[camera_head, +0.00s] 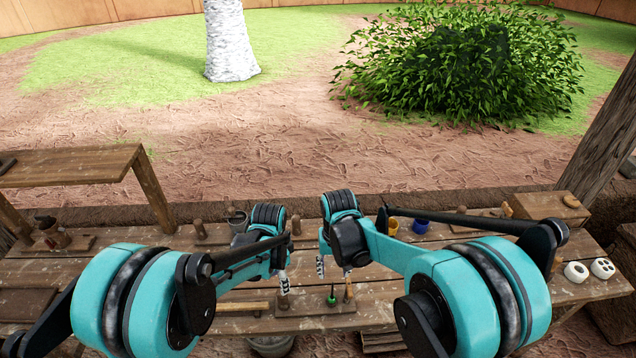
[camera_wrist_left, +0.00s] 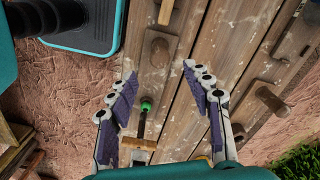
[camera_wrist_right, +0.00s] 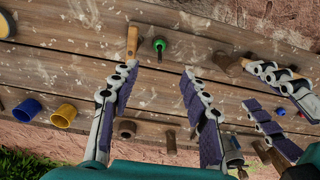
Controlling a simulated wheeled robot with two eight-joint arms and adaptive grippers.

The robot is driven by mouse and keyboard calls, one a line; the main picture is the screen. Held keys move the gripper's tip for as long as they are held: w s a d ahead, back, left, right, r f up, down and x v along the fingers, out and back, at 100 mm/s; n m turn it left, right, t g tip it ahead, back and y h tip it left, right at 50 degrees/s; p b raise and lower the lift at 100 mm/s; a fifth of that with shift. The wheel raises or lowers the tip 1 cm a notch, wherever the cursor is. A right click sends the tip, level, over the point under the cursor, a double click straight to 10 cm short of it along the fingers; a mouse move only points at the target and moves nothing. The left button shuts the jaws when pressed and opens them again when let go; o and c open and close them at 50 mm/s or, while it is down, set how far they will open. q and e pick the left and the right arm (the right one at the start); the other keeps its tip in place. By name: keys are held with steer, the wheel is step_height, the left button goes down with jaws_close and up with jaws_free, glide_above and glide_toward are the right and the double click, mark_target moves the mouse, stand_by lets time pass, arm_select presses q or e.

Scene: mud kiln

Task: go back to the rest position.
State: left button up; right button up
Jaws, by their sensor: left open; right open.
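My left gripper (camera_wrist_left: 160,76) is open above the wooden workbench (camera_wrist_left: 205,70), with purple pads apart and nothing between them. In the head view it is partly hidden by my own arm. My right gripper (camera_wrist_right: 158,72) is also open and empty over the bench; in the head view it hangs right of centre (camera_head: 334,268). The two grippers are close together, and the left one's fingers show at the right edge of the right wrist view. A green-ended tool (camera_wrist_right: 159,46) and a wooden handle (camera_wrist_right: 132,42) stand on the bench near the right gripper, apart from its fingers.
A blue cup (camera_head: 421,226) and a yellow cup (camera_head: 393,226) stand at the back. White round pieces (camera_head: 576,271) lie near a wooden box (camera_head: 548,208) at right. A raised wooden shelf (camera_head: 70,166) stands at left.

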arm_select(q)
steer(key=shift+s+a+r, duration=0.15)
steer(key=shift+a+r, duration=0.1)
steer(key=shift+r, duration=0.05)
steer(key=s+a+r+n+t+b, duration=0.3)
steer(key=s+a+n+b, duration=0.1)
steer(key=s+a+n, duration=0.1)
steer(key=s+a+r+n+t+b, duration=0.3)
steer(key=s+n, duration=0.4)
steer(key=s, duration=0.3)
steer(key=shift+s+a+n+t+b, duration=0.15)
steer(key=shift+a+n+t+b, duration=0.15)
steer(key=shift+a+t+b, duration=0.45)
arm_select(e)
steer(key=s+d+r+t, duration=0.1)
steer(key=s+d+t, duration=0.2)
steer(key=s+d, duration=0.2)
steer(key=s+d+r+t, duration=0.2)
steer(key=s+d+t, duration=0.2)
steer(key=s, duration=0.6)
steer(key=shift+s+d+r, duration=0.25)
steer(key=shift+s+d, duration=0.05)
steer(key=shift+d, duration=0.3)
